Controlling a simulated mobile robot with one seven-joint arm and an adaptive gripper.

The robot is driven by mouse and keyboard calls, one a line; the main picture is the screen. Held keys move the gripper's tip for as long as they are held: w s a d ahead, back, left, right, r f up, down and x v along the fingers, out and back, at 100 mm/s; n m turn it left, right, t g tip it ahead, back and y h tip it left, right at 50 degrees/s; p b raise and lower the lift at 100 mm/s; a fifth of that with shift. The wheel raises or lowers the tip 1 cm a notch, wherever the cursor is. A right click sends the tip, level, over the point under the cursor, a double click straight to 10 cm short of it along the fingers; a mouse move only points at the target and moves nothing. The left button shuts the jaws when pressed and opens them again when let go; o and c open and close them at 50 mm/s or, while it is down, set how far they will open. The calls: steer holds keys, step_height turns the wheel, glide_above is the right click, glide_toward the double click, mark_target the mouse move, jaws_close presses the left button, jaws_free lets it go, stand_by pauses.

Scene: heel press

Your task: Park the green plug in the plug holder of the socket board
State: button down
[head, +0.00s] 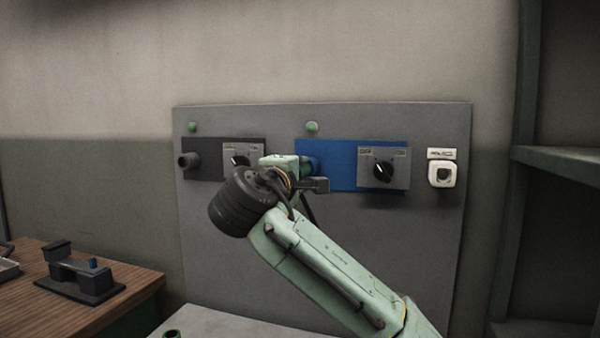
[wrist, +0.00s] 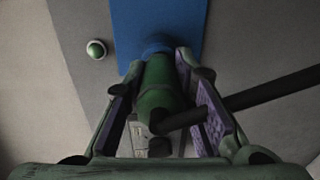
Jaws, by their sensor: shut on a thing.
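The green plug (wrist: 160,88) is between the two purple-padded fingers of my gripper (wrist: 160,68), which is shut on it. The plug's front end meets the round blue socket (wrist: 158,48) on the blue panel; how deep it sits cannot be told. In the head view my gripper (head: 308,177) is at the left part of the blue panel (head: 340,160) and mostly hides the plug. A white square holder with a dark opening (head: 441,174), apparently the plug holder, is at the right of the grey socket board (head: 400,240), apart from my gripper.
A rotary switch (head: 383,168) sticks out between my gripper and the white holder. A dark socket (head: 188,160) and another switch (head: 238,160) are at left. Green lamps (head: 312,127) sit above. A wooden table (head: 135,285) with a black device (head: 80,275) stands lower left.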

steer(key=shift+b+v, duration=0.75)
steer(key=shift+v, duration=2)
steer(key=shift+s, duration=0.1)
